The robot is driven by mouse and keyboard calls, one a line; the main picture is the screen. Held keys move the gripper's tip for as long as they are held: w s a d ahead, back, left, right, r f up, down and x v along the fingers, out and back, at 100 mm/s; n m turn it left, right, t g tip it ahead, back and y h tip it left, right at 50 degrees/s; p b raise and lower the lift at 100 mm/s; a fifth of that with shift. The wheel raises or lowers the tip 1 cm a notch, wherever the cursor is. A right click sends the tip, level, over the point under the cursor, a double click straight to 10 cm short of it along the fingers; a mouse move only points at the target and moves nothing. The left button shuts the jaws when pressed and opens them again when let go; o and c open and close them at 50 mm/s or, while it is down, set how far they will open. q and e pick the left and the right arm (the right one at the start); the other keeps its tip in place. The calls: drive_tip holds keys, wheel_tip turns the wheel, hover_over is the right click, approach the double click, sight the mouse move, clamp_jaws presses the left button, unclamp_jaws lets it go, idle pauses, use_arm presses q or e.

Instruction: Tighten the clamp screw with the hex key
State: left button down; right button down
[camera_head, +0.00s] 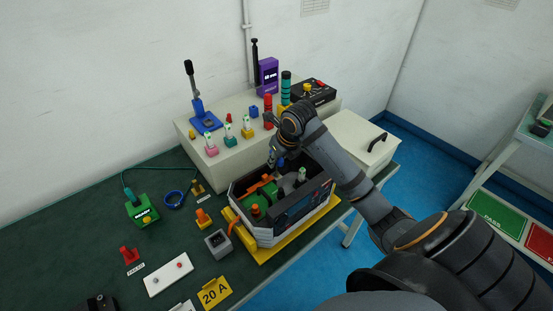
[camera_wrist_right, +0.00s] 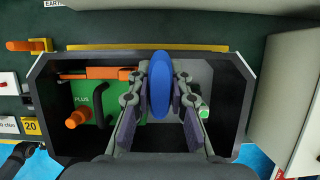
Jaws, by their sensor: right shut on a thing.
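My right gripper (camera_head: 281,158) reaches down into the open dark box (camera_head: 292,222) on the table. In the right wrist view, my right gripper (camera_wrist_right: 160,100) has its fingers on either side of a blue oval thing (camera_wrist_right: 160,84), which looks like the hex key's handle seen end-on. The key's shaft and tip are hidden. A green block marked PLUS (camera_wrist_right: 92,108) with an orange knob (camera_wrist_right: 77,118) and an orange bar (camera_wrist_right: 88,74) lies left of the fingers. I cannot make out the clamp screw; the fingers cover the middle of the box.
The box stands on a yellow base (camera_head: 262,254), with its walls close around the gripper. A grey raised bench (camera_head: 228,165) behind carries a blue lever press (camera_head: 205,121) and several small items.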

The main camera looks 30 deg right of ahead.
drive_tip(key=shift+r+m+h+p, duration=0.1)
drive_tip(key=shift+m+h+p, duration=0.3)
drive_tip(key=shift+m+p, duration=0.45)
drive_tip(key=shift+m, duration=0.25)
drive_tip(key=c, duration=2)
unclamp_jaws()
clamp_jaws()
drive_tip(key=shift+r+p, duration=0.7)
drive_tip(key=shift+p, duration=0.25)
drive_tip(key=shift+r+p, duration=0.6)
drive_tip(key=shift+p, duration=0.15)
